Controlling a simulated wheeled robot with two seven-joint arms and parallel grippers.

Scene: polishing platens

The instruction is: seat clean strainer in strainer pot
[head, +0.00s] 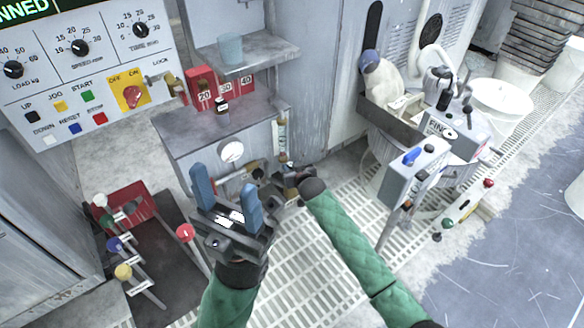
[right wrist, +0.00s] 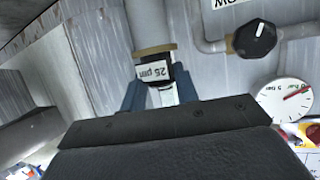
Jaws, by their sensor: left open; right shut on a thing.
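My right gripper (right wrist: 160,88) is shut on the black head of a strainer (right wrist: 154,70) labelled 25 µm, upside down in the right wrist view. The head meets the brass collar of a pale upright cylinder (right wrist: 148,18), apparently the strainer pot. The mesh is hidden, so I cannot tell how far in it sits. In the head view my right gripper (head: 292,178) is at the lower front of the grey cabinet, and its fingers and the strainer are hard to make out. My left gripper (head: 226,186) is open and empty, left of the right one.
A black knob (right wrist: 255,39) on a pipe and a round gauge (right wrist: 286,102) are close beside the right gripper. The cabinet shelf (head: 200,122) carries red boxes and a small bottle. Colored-knob levers (head: 120,243) stand left. Floor grating (head: 310,250) lies below.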

